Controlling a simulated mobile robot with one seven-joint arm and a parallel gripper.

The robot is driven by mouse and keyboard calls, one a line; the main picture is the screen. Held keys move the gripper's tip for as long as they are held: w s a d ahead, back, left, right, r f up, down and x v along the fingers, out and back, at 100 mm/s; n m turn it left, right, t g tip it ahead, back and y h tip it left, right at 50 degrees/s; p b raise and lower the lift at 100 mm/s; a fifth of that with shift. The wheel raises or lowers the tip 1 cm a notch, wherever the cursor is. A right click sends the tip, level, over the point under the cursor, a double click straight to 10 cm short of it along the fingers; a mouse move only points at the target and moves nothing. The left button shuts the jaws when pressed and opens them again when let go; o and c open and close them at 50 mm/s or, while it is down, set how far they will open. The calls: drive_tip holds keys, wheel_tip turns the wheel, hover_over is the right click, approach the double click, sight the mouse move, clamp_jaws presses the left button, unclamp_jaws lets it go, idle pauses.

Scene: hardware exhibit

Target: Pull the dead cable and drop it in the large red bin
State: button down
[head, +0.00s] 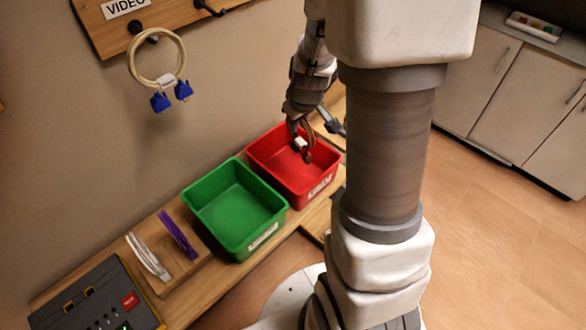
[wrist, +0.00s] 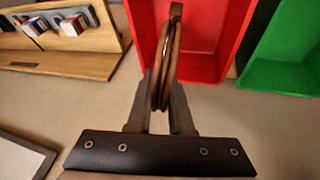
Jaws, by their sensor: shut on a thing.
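My gripper (wrist: 165,88) is shut on a coiled brown cable (wrist: 168,60), which stands out beyond the fingertips in the wrist view. The large red bin (wrist: 216,52) lies behind the coil in that view. In the head view my gripper (head: 310,127) is over the red bin (head: 318,184), and the cable (head: 307,153) hangs there with a small white piece on it. The head view shows the coil against the bin's inside; I cannot tell how far its lower end is from the bin floor.
A green bin (head: 235,207) stands left of the red one. A white coil (head: 148,257) and a purple coil (head: 178,233) stand on a wooden rack beside a dark device (head: 95,300). A beige cable with blue plugs (head: 157,58) hangs from the wall board (head: 170,18).

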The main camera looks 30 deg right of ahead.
sight(298, 137)
wheel_tip(298, 137, down, 4)
drive_tip(key=b, duration=0.3)
drive_tip(key=shift+f, duration=0.25)
drive_tip(key=c, duration=0.7)
unclamp_jaws()
drive_tip(key=shift+c, duration=0.2)
drive_tip(key=shift+r, duration=0.1)
drive_tip(key=p+v, duration=0.3)
drive_tip(key=v, duration=1.4)
drive_tip(key=shift+s+a+r, duration=0.1)
drive_tip(key=shift+r, duration=0.1)
